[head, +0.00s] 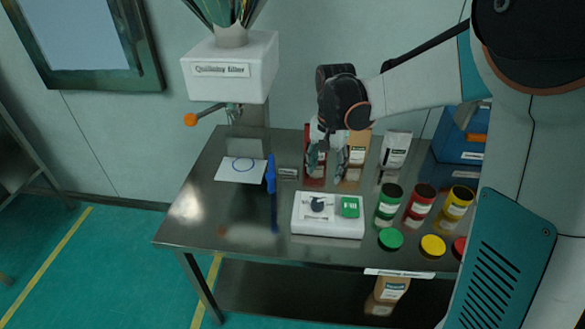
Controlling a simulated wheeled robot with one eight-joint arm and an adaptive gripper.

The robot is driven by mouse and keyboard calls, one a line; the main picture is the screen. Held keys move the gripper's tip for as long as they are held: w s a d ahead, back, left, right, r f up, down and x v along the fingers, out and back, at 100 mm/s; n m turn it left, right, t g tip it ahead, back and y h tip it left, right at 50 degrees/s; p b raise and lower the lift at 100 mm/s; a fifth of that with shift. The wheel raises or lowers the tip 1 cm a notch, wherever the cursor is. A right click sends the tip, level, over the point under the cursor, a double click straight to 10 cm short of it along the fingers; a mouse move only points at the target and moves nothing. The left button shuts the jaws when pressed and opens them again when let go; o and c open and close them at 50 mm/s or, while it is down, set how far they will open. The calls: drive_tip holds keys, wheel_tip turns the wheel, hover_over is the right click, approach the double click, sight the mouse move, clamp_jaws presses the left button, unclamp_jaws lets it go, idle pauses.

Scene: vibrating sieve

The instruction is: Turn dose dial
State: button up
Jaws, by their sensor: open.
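The dose dial (317,205) is a dark round knob on the left part of a white control box (328,229), which lies on the metal table. A green button marked "Fill" (350,207) sits to its right on the same box. My gripper (327,172) points down above and behind the box, a little above and right of the dial. Its fingers are apart with nothing visible between them. The gap between the fingertips and the box is hard to judge. The dial's marks are too small to read.
Green (389,203), red (419,204) and yellow (458,203) jars stand right of the box, with loose lids in front. Packages stand behind my gripper. A blue upright item (271,174) and a white sheet (241,169) are left, below the white filler (230,68). The table's left front is clear.

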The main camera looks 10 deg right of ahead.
sight(318, 201)
drive_tip(key=f+b, duration=0.1)
drive_tip(key=f, duration=0.3)
drive_tip(key=w+f+b, duration=0.1)
drive_tip(key=f, duration=0.4)
drive_tip(key=a+f+b, duration=0.1)
drive_tip(key=f+b, duration=0.1)
drive_tip(key=f, duration=0.3)
drive_tip(key=shift+w+f, duration=0.15)
drive_tip(key=shift+f, duration=0.05)
drive_tip(key=c, duration=1.1)
